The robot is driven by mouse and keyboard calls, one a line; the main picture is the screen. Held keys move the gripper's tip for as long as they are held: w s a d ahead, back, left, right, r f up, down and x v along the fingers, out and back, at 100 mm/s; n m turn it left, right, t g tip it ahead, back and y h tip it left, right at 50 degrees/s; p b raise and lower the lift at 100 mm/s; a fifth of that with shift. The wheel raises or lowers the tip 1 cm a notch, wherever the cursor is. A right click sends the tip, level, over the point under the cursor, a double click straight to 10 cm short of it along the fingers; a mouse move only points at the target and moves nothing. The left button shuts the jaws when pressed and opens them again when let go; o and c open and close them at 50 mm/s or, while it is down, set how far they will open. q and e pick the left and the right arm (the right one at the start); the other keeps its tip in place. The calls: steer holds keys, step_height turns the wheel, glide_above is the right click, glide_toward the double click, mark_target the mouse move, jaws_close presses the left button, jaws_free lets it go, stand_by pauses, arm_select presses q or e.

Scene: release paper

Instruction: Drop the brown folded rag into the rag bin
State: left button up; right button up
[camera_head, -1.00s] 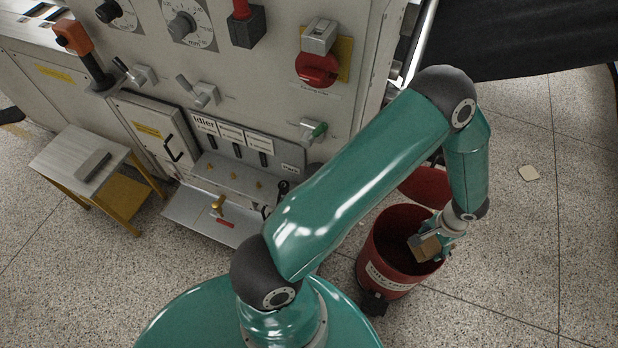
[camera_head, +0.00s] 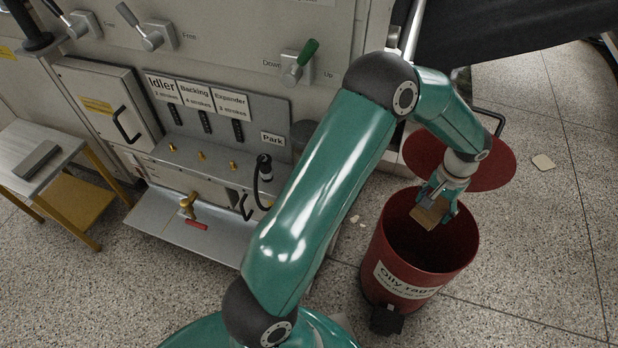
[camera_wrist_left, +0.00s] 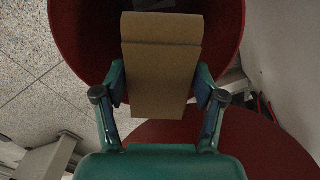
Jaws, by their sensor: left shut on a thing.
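The brown folded rag (camera_head: 430,212) is held between the fingers of my left gripper (camera_head: 437,202). In the left wrist view the rag (camera_wrist_left: 162,65) sits between both fingers (camera_wrist_left: 161,88), with the dark inside of the bin beyond it. The rag bin (camera_head: 405,283) is a red round bin with a white "Oily rags" label, standing on the floor. Its mouth is open, and the rag is over the back part of the mouth. I cannot tell how far it is above the rim. My right gripper is not in view.
The bin's red lid (camera_head: 480,165) is swung open behind it. A grey machine (camera_head: 240,45) with levers and a metal tray (camera_head: 190,225) stands to the left. A small table (camera_head: 30,150) is at far left.

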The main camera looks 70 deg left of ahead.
arm_select(q)
step_height(320, 180, down, 6)
steer(key=b, duration=0.4)
steer(key=o, duration=1.2)
step_height(320, 180, up, 12)
